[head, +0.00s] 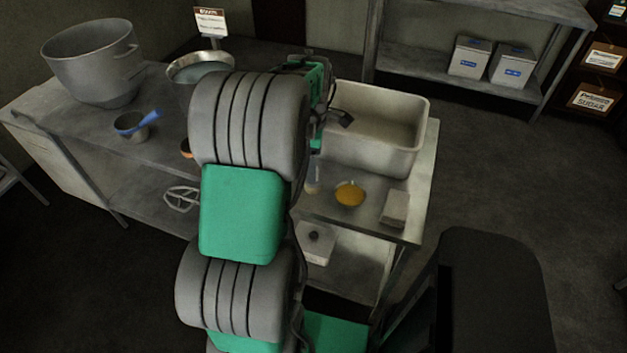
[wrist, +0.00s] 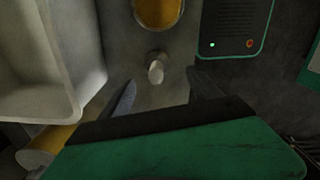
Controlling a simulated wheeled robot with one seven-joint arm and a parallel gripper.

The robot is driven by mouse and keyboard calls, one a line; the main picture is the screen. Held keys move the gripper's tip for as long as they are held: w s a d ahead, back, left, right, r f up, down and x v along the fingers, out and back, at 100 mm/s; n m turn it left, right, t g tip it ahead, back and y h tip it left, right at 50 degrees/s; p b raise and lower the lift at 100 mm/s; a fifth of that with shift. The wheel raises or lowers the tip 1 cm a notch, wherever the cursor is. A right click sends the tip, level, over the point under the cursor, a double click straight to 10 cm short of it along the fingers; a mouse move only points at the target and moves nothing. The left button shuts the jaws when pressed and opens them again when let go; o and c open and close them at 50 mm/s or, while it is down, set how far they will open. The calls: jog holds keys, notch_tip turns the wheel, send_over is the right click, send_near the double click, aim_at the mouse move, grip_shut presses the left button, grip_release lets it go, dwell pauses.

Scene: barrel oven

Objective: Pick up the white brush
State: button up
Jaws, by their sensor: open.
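The white brush is most likely the small pale upright piece (wrist: 156,68) in the wrist view, seen nearly end-on. In the head view a slim pale object (head: 313,180) beside my arm may be the same brush, partly hidden. My gripper (wrist: 162,90) is open in the wrist view, with one dark finger left and one right of the pale piece. I see no contact between them. In the head view my arm hides most of the gripper.
A large pale bin (head: 375,130) stands on the table (head: 335,212). Left are a mixing bowl (head: 95,65), a metal pot (head: 200,68) and a blue-handled pan (head: 132,125).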

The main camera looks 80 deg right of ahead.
jog(key=f, duration=0.2)
jog(key=f+p, duration=0.1)
jog(key=f, duration=0.4)
jog(key=shift+d+f, duration=0.3)
jog(key=shift+d, duration=0.1)
jog(key=shift+c, duration=0.4)
jog(key=c, duration=1.4)
jog(key=shift+r, duration=0.15)
